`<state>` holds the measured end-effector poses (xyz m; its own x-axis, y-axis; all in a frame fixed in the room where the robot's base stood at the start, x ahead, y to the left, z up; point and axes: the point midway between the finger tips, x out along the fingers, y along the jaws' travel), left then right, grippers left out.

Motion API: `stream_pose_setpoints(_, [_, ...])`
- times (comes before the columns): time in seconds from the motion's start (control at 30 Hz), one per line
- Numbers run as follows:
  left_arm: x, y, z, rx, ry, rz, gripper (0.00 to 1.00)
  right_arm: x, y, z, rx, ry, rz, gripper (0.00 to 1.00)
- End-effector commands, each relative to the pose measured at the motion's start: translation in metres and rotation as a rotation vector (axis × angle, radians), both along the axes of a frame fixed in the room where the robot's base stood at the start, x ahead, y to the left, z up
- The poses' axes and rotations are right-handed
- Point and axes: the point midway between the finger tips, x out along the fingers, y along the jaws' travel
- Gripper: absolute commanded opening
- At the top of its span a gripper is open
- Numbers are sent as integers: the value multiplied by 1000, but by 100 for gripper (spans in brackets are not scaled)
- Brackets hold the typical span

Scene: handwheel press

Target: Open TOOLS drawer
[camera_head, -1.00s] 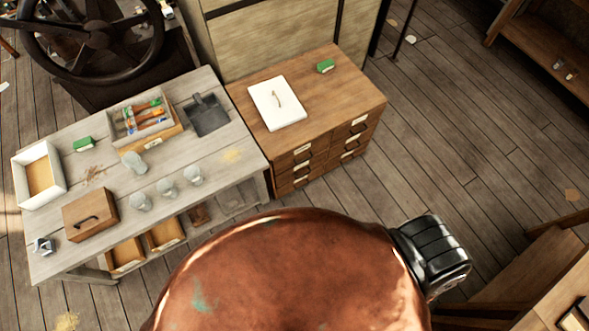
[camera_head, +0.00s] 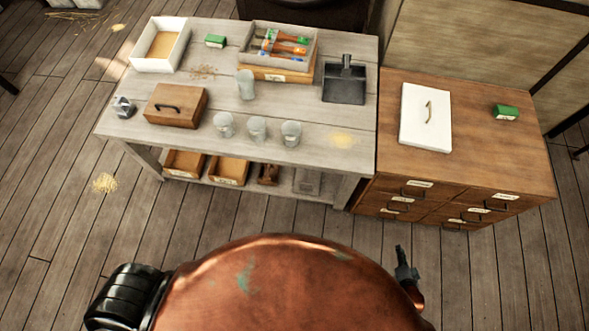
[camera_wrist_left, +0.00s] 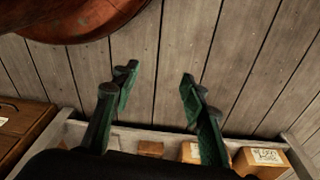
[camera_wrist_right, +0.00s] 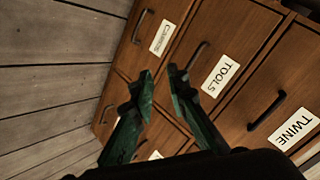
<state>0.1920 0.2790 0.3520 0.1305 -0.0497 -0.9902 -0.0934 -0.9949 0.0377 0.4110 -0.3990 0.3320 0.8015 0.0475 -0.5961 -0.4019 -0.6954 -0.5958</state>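The TOOLS drawer (camera_wrist_right: 232,58) shows in the right wrist view as a brown wooden front with a white label and a dark bar handle. It looks closed. It belongs to the wooden cabinet (camera_head: 480,130) at the right of the head view, where the labels are too small to read. My right gripper (camera_wrist_right: 159,72) is open and empty, its fingertips in front of the drawer fronts, left of the TOOLS handle and apart from it. It also shows in the head view (camera_head: 405,268), below the cabinet. My left gripper (camera_wrist_left: 158,78) is open and empty; the head view does not show it.
A TWINE drawer (camera_wrist_right: 280,85) adjoins the TOOLS drawer. A grey workbench (camera_head: 350,155) stands left of the cabinet, with glass jars, a wooden box (camera_head: 175,107) and a tool tray on it. Open trays (camera_head: 228,171) sit on its low shelf.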

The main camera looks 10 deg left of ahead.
Motion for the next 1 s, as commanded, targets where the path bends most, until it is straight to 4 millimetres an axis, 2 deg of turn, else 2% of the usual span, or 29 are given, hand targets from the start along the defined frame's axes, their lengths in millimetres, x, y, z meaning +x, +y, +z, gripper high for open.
stream_pose_setpoints(0.03, [0, -3, -14, -6, 10, 4, 40, 14, -1, -21, 52, -34, -29, 15])
stream_pose_setpoints(0.2, [6, -8, -6, -21, 32, 12, 40, 63, -1, -30, 255, -164, -130, 15])
stream_pose_setpoints(0.4, [6, -11, 11, -36, 60, 21, 40, 104, 2, -40, 495, -280, -222, 15])
stream_pose_setpoints(0.5, [5, -12, 20, -42, 70, 23, 40, 118, 3, -41, 588, -317, -253, 15])
stream_pose_setpoints(0.73, [5, -12, 34, -48, 76, 24, 40, 134, 4, -37, 693, -360, -284, 15])
stream_pose_setpoints(0.87, [11, -15, 28, -62, 51, 22, 40, 147, 6, -38, 702, -364, -286, 15])
stream_pose_setpoints(1.0, [24, -25, 12, -89, 0, 18, 40, 168, 8, -44, 701, -363, -286, 15])
